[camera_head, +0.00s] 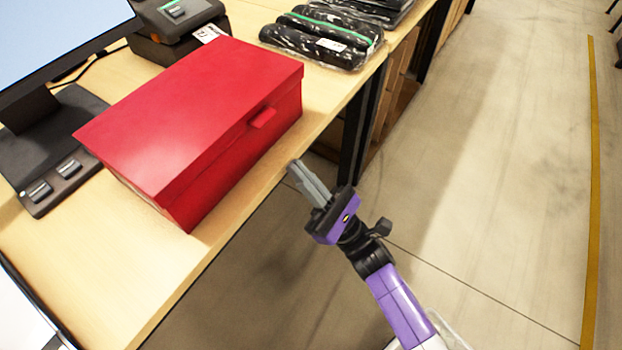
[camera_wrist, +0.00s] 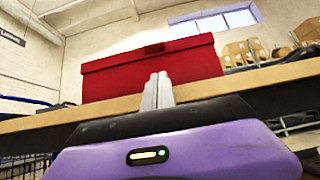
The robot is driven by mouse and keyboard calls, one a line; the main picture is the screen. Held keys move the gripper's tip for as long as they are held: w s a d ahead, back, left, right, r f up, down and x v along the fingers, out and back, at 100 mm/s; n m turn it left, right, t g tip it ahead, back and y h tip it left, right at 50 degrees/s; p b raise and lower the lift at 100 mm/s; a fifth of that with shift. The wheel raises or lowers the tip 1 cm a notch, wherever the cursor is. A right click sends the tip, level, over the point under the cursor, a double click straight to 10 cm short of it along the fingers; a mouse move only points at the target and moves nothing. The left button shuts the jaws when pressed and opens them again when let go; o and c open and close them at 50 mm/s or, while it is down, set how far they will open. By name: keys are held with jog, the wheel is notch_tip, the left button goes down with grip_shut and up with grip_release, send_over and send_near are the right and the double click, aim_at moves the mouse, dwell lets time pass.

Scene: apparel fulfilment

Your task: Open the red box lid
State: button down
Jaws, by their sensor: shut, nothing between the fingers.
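A red box (camera_head: 210,120) with its lid (camera_head: 195,100) closed sits on the wooden table, near the table's right edge. A small red tab (camera_head: 263,117) sticks out from the lid's front edge. My gripper (camera_head: 299,170) is shut and empty, off the table's edge in front of the box and apart from it. In the wrist view the red box (camera_wrist: 150,70) stands ahead, its dark red tab (camera_wrist: 153,48) above my shut fingers (camera_wrist: 158,88). The inside of the box is hidden.
The wooden table (camera_head: 140,285) has a bare strip in front of the box. A monitor (camera_head: 60,35) and its black base stand left. A dark device (camera_head: 180,25) and plastic-wrapped dark items (camera_head: 325,38) lie behind. The floor (camera_head: 480,170) to the right is clear.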

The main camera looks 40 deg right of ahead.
aim_at(265, 117)
jog(key=x, duration=0.5)
jog(key=shift+r+p, duration=0.25)
jog(key=shift+p, duration=0.05)
notch_tip(265, 117, up, 2)
jog(key=shift+r+p, duration=0.15)
jog(key=shift+p, duration=0.15)
jog(key=shift+r, duration=0.6)
jog(key=shift+r, duration=0.1)
